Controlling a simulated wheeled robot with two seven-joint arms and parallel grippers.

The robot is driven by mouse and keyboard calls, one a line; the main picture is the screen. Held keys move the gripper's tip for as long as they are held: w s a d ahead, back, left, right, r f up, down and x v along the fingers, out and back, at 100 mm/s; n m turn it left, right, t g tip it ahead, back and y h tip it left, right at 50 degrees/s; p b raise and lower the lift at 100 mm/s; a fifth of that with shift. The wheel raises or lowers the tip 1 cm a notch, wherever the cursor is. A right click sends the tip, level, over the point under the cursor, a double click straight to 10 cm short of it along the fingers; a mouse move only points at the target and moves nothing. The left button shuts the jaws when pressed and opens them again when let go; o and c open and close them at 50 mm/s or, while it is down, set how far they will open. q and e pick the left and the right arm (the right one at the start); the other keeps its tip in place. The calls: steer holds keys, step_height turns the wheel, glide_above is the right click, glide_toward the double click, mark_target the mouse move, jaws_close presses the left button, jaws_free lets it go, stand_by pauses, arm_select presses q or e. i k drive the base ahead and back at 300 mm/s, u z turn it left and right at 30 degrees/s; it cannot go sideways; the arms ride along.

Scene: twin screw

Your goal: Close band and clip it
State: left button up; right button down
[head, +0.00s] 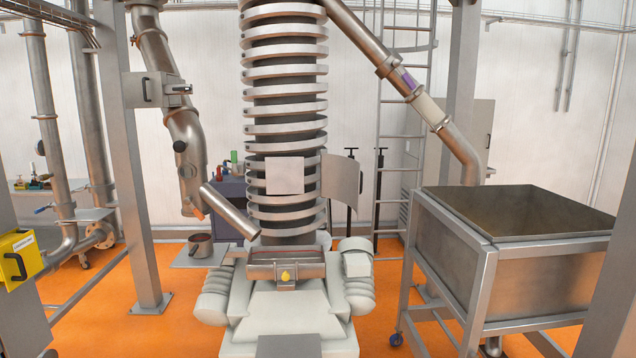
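Neither of my grippers shows in the head view. I cannot make out for certain a band or a clip. A sloping metal pipe (432,112) at the upper right carries a pale sleeve and, above it, a purple patch (408,80). On the left, a bent grey pipe (187,150) ends low, with a small orange piece (198,214) at its lower end. A short tilted tube (230,212) leads down to the machine base. A metal trough (260,271) with a yellow knob (286,275) lies across that base.
A tall spiral column (287,97) stands in the middle, with an open panel door (341,179) at its side. A large wheeled metal bin (545,265) stands at the right. A pot (200,245) sits on a small shelf at the left. Steel posts flank the orange floor (110,325).

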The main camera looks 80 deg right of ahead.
mark_target(341, 177)
steer(key=i, duration=0.35)
steer(key=z, duration=3.05)
steer(key=i, duration=2.65)
steer(key=u, duration=0.05)
